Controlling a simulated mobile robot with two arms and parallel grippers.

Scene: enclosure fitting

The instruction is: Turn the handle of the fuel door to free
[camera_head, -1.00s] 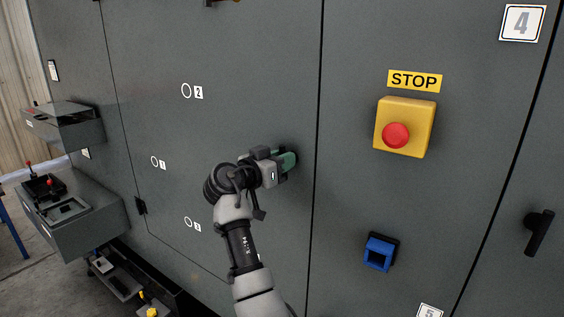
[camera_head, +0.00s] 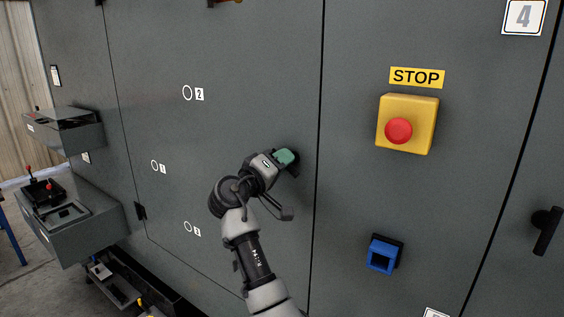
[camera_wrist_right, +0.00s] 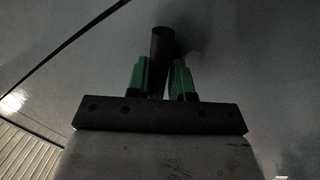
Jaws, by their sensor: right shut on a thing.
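The fuel door (camera_head: 215,140) is a large grey panel left of a vertical seam in the head view. Its black handle (camera_wrist_right: 161,50) shows in the right wrist view as a dark bar standing between the green fingers. In the head view the handle is mostly hidden behind my right gripper (camera_head: 288,158), with a dark bit beside the fingers. My right gripper (camera_wrist_right: 163,80) is shut on the handle near the door's right edge. My left gripper is not in view.
Right of the seam are a yellow box with a red stop button (camera_head: 398,130) and a blue square fitting (camera_head: 383,254). Another black handle (camera_head: 546,231) is at the far right. Grey control boxes (camera_head: 62,130) stand out at the left. The panel around my gripper is clear.

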